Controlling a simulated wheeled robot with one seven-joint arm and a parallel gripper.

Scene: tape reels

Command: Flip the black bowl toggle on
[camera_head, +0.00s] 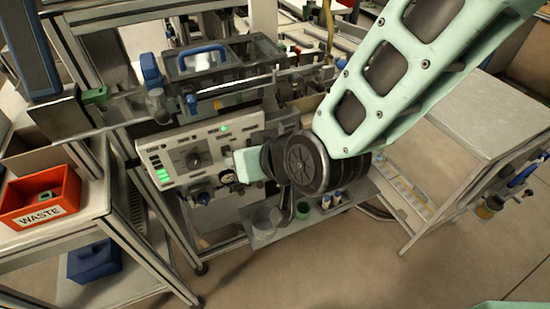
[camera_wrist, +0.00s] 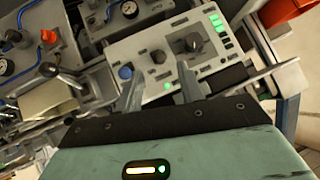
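A light grey control panel (camera_head: 172,147) stands left of centre in the head view and fills the upper middle of the wrist view (camera_wrist: 146,48). It carries a large black knob (camera_wrist: 190,44), a smaller dark control (camera_wrist: 158,57), a blue knob (camera_wrist: 125,72) and a lit green lamp (camera_wrist: 167,86). Labels are too small to read, so I cannot tell which control is the black bowl toggle or its position. My gripper (camera_wrist: 160,70) is open and empty, its two fingers apart in front of the panel. In the head view my wrist hides its fingers and the panel's right part.
Green bar lights (camera_wrist: 217,22) are lit at the panel's edge. A clear container (camera_head: 265,219) stands on the shelf below. A red waste bin (camera_head: 40,201) is at left. A metal table (camera_head: 475,115) stands at right, with open floor in front.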

